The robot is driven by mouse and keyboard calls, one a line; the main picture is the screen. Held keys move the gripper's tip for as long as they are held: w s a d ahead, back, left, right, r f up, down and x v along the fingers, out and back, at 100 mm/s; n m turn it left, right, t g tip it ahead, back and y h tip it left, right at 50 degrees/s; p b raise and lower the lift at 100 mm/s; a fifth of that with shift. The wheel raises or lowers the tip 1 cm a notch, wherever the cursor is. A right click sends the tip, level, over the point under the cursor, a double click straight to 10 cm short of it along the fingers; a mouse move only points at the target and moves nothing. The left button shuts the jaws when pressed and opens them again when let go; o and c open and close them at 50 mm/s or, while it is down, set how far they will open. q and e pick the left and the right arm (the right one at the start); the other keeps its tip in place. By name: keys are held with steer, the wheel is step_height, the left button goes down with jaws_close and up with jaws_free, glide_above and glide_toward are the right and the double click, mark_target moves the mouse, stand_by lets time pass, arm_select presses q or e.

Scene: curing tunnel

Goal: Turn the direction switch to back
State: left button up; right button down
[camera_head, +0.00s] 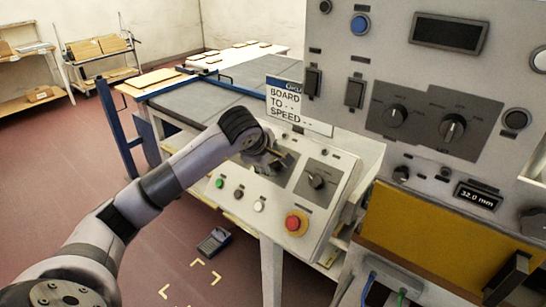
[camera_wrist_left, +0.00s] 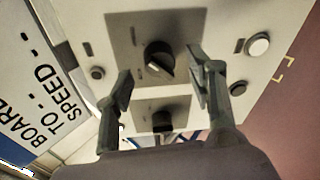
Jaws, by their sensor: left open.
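The sloped control panel (camera_head: 262,195) carries two black rotary switches on grey plates. The right rotary switch (camera_head: 316,181) shows in the head view and seems to be the upper one in the left wrist view (camera_wrist_left: 160,62). The other rotary switch (camera_wrist_left: 162,120) shows lower in the wrist view, between my fingers; my gripper mostly hides it in the head view. The labels are too small to read, so I cannot tell which is the direction switch. My left gripper (camera_head: 279,160) is open over the panel, its fingertips (camera_wrist_left: 158,78) apart with nothing between them held. My right gripper is not in view.
A red stop button (camera_head: 296,223) and green, black and white (camera_head: 259,206) buttons sit along the panel's lower edge. A "BOARD TO SPEED" sign (camera_head: 298,105) stands behind it. A tall cabinet (camera_head: 340,38) with knobs rises at right.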

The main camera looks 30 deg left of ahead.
mark_target(275, 163)
arm_select(q)
steer(key=shift+x, duration=1.15)
steer(key=shift+c, duration=0.5)
steer(key=c, duration=1.1)
